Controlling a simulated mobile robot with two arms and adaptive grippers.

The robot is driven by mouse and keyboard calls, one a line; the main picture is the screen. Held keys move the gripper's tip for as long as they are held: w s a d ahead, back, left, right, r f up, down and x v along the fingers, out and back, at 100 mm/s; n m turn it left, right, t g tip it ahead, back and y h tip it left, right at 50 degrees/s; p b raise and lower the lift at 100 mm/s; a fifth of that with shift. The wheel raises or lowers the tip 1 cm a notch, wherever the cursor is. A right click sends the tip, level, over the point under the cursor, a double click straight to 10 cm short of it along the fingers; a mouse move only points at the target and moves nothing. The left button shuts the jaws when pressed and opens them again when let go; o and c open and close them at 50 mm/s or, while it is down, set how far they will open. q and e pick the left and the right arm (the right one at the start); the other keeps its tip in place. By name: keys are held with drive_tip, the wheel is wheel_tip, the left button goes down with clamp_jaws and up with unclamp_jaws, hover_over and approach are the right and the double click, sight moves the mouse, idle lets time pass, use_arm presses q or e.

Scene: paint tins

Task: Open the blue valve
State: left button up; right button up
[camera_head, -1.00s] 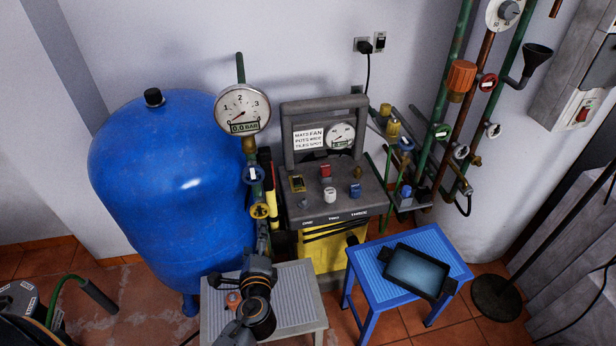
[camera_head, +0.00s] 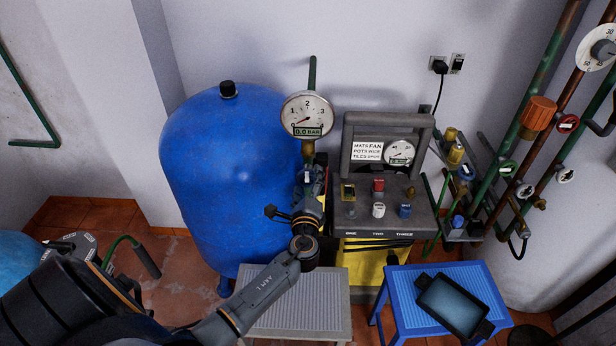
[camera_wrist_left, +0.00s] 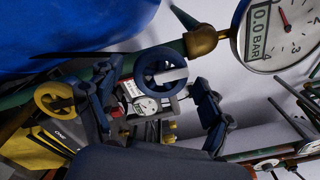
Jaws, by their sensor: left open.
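The blue valve is a round handwheel on the pipe below the pressure gauge. In the left wrist view the blue valve (camera_wrist_left: 143,82) sits between the spread fingers of my left gripper (camera_wrist_left: 153,90). The fingers are open, one on each side of the wheel, and I cannot tell whether they touch it. In the head view my left gripper (camera_head: 308,195) is in front of the pipe beside the blue tank and hides most of the valve. The pressure gauge (camera_head: 307,112) above it reads 0.0 BAR. My right gripper is not in view.
A yellow valve (camera_wrist_left: 54,98) is on the same pipe, close to one finger. The blue tank (camera_head: 225,165) stands left, the control box (camera_head: 385,190) right. A grey stool (camera_head: 300,305) and a blue stool (camera_head: 400,290) with a tablet (camera_head: 455,305) are in front.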

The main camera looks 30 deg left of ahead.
use_arm(q)
drive_tip(key=shift+w+a, duration=0.4)
drive_tip(key=shift+w, duration=0.2)
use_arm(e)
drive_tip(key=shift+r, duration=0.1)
